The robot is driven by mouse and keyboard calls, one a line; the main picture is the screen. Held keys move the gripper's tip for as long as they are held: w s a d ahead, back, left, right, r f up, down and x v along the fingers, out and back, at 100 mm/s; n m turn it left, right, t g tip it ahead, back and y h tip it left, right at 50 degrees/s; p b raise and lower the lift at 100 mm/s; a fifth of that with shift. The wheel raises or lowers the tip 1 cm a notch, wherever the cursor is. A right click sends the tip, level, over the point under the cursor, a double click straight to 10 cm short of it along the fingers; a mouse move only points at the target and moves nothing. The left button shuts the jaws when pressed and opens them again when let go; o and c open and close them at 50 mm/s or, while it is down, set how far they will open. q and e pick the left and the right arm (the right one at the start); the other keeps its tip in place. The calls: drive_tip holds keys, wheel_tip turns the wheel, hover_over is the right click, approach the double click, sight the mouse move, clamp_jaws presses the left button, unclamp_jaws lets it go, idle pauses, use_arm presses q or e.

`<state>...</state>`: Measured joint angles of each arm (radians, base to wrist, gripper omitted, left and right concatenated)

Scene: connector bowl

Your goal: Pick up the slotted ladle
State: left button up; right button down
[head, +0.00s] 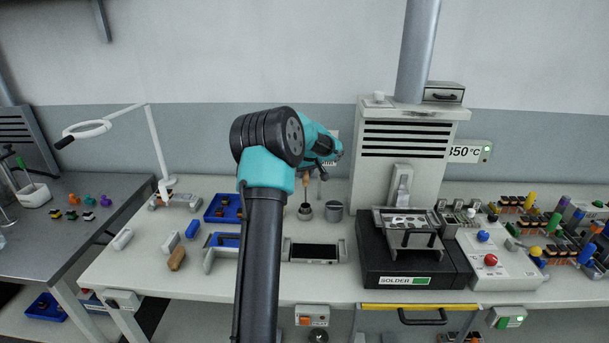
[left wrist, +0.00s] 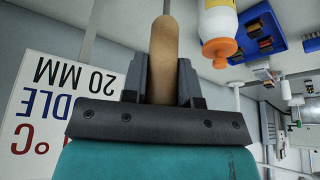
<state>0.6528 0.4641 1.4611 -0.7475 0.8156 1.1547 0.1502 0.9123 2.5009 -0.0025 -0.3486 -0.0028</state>
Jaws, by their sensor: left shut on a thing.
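My left gripper (left wrist: 160,75) is shut on a tan wooden handle (left wrist: 161,45), which I take to be the slotted ladle's. The handle sits between the two dark fingers, and a thin metal shank leaves the picture at the top. The slotted end is out of this view. In the head view my left arm reaches over the bench and its gripper (head: 324,163) is small and partly hidden by its own wrist. I cannot make out the ladle's bowl there. My right gripper is not in view.
A black solder pot (head: 418,264) stands right of the arm, before a grey fume hood (head: 412,150). A grey cup (head: 334,211) and blue trays (head: 222,209) are on the bench. A white bottle with an orange cap (left wrist: 219,45) is close to the gripper.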

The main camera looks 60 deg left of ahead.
use_arm(q)
drive_tip(key=s+d+r, duration=0.1)
drive_tip(key=s+d, duration=0.7)
drive_tip(key=d, duration=0.4)
drive_tip(key=shift+d+r, duration=0.25)
drive_tip(key=shift+d, duration=0.1)
